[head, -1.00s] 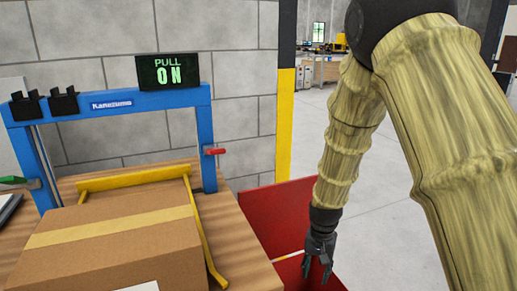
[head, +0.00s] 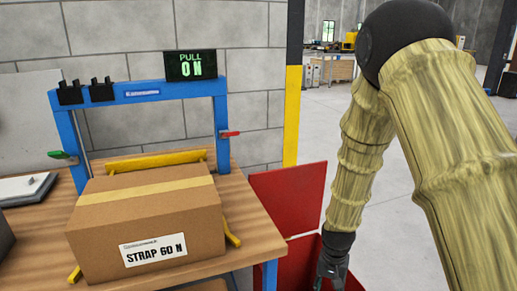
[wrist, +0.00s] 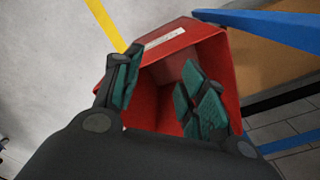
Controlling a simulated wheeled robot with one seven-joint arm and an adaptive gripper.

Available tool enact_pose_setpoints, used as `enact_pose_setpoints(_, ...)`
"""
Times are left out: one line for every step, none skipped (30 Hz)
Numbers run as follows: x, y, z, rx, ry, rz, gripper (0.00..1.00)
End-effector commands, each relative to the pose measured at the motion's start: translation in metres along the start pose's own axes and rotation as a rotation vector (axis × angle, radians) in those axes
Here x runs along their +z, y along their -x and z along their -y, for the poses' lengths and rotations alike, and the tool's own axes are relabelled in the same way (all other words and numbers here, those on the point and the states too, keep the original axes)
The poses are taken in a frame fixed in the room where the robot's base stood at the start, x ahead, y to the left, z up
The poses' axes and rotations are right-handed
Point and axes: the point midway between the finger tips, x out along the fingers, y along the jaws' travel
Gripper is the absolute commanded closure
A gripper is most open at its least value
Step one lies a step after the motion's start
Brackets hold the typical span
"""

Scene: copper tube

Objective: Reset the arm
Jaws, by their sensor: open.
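My arm comes in from the right in the head view, with a pale wood-like covering. My gripper (head: 332,274) points down at the end of it, above the red bin (head: 288,193) to the right of the workbench. In the wrist view my gripper (wrist: 160,88) shows its green-padded fingers apart with nothing between them. The red bin (wrist: 185,45) lies below them, and the part of its inside that shows looks empty. In the head view the fingertips are cut off near the bottom edge.
A cardboard box (head: 150,222) labelled "STRAP 60 N" sits on the wooden workbench (head: 252,212), against a yellow bar (head: 155,160). Grey floor (head: 400,165) is free at the right.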

Motion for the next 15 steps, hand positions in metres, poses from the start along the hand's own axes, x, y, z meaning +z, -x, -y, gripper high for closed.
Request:
enact_pose_setpoints(0.007, -0.011, -0.004, 0.003, 0.007, 0.004, 0.58)
enact_pose_setpoints(0.011, -0.017, -0.006, 0.005, 0.012, 0.005, 0.58)
enact_pose_setpoints(0.015, -0.025, -0.009, 0.006, 0.02, 0.004, 0.58)
enact_pose_setpoints(0.019, -0.032, -0.012, 0.008, 0.027, 0.005, 0.58)
enact_pose_setpoints(0.023, -0.038, -0.015, 0.009, 0.034, 0.004, 0.58)
enact_pose_setpoints(0.03, -0.049, -0.019, 0.011, 0.045, 0.005, 0.58)
enact_pose_setpoints(0.035, -0.056, -0.022, 0.013, 0.052, 0.005, 0.58)
enact_pose_setpoints(0.042, -0.065, -0.026, 0.014, 0.061, 0.006, 0.58)
enact_pose_setpoints(0.052, -0.078, -0.032, 0.017, 0.074, 0.007, 0.58)
enact_pose_setpoints(0.06, -0.087, -0.036, 0.018, 0.085, 0.007, 0.58)
enact_pose_setpoints(0.069, -0.097, -0.041, 0.019, 0.097, 0.007, 0.58)
enact_pose_setpoints(0.081, -0.11, -0.048, 0.021, 0.114, 0.008, 0.58)
enact_pose_setpoints(0.091, -0.119, -0.053, 0.021, 0.127, 0.008, 0.58)
enact_pose_setpoints(0.1, -0.128, -0.058, 0.021, 0.138, 0.008, 0.58)
enact_pose_setpoints(0.113, -0.139, -0.064, 0.021, 0.153, 0.007, 0.58)
